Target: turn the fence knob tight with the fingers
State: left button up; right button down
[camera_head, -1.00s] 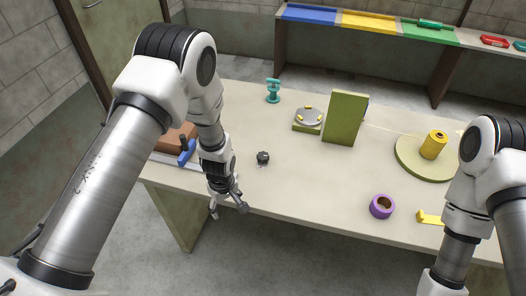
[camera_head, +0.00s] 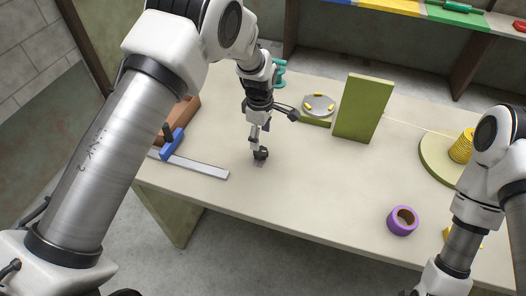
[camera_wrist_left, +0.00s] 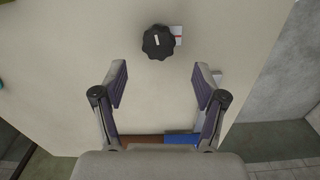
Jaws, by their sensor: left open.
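The fence knob is a black lobed knob (camera_wrist_left: 158,42) with a white line on top, in the upper middle of the left wrist view. A small white plate with a red mark shows beside it. In the head view the knob (camera_head: 261,154) is on the table, just below my left gripper (camera_head: 273,128). In the wrist view my left gripper (camera_wrist_left: 160,78) is open and empty. Its fingers are wide apart, and the knob lies beyond the fingertips, roughly centred between them. I cannot tell the height between them. My right gripper is out of view.
A blue block (camera_head: 172,143), a metal strip (camera_head: 200,167) and a brown block (camera_head: 186,110) are at the table's left. An upright green panel (camera_head: 362,108), a round grey disc (camera_head: 318,104), a teal stand (camera_head: 279,72) and a purple ring (camera_head: 402,221) stand around. The table's middle front is clear.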

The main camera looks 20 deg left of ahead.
aim_at(261, 151)
pick_arm(q)
notch_tip(261, 151, down, 8)
jog(key=p, duration=0.2)
jog(key=shift+w+r+p, duration=0.1)
jog(key=shift+r+p, duration=0.15)
jog(key=shift+p, duration=0.05)
jog(key=shift+w+f, duration=0.1)
jog(key=shift+f, duration=0.1)
jog(key=c, duration=1.1)
